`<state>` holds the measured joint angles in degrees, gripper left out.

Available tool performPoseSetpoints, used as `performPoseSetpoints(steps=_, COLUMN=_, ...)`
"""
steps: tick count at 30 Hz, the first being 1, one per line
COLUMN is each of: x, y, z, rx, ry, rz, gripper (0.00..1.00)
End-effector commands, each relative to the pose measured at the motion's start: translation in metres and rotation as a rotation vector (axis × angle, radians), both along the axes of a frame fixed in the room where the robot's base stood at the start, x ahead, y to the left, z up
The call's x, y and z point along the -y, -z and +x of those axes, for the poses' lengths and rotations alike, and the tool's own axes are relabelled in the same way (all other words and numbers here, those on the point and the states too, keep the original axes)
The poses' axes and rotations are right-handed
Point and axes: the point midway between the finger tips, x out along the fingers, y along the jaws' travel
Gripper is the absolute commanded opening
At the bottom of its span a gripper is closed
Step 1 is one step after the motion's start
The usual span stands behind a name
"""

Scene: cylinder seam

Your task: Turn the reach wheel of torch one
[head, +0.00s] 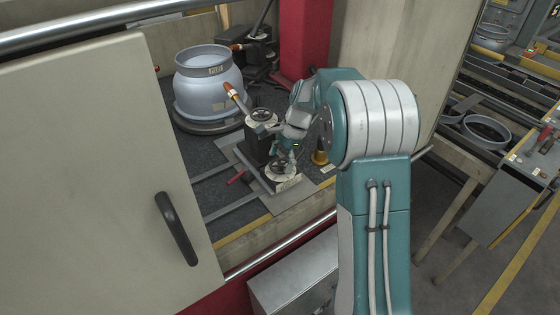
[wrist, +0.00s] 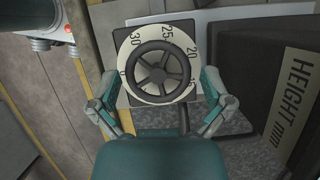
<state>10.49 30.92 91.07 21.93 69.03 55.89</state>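A black spoked hand wheel (wrist: 161,72) sits on a pale dial marked with numbers such as 15, 20, 25 and 30, in the upper middle of the wrist view. In the head view this lower wheel (head: 283,167) is on the base of torch one's stand, partly behind my arm. My gripper (wrist: 160,92) is open, with one finger on each side of the dial; I cannot tell whether either finger touches it. In the head view my gripper (head: 285,157) is small, just above the wheel. The torch (head: 236,93) has a copper tip angled toward the grey cylinder.
A black block (wrist: 292,80) labelled "HEIGHT mm" stands to the right of the dial. Another hand wheel (head: 262,115) tops the stand. The grey cylinder (head: 210,83) stands behind. A beige door (head: 100,180) with a black handle fills the left.

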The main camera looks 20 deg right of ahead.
Motion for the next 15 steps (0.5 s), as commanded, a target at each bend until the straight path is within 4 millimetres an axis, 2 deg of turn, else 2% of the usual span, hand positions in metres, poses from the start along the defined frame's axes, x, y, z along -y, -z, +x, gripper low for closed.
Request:
performPoseSetpoints(steps=8, x=0.002, y=-0.005, z=0.0, rx=0.002, ry=0.001, rz=0.0, gripper=1.0)
performPoseSetpoints(steps=11, x=0.007, y=-0.018, z=0.002, rx=0.003, ry=0.001, rz=0.0, gripper=1.0)
performPoseSetpoints(steps=15, x=0.018, y=-0.044, z=0.006, rx=0.005, ry=0.001, rz=-0.001, gripper=1.0)
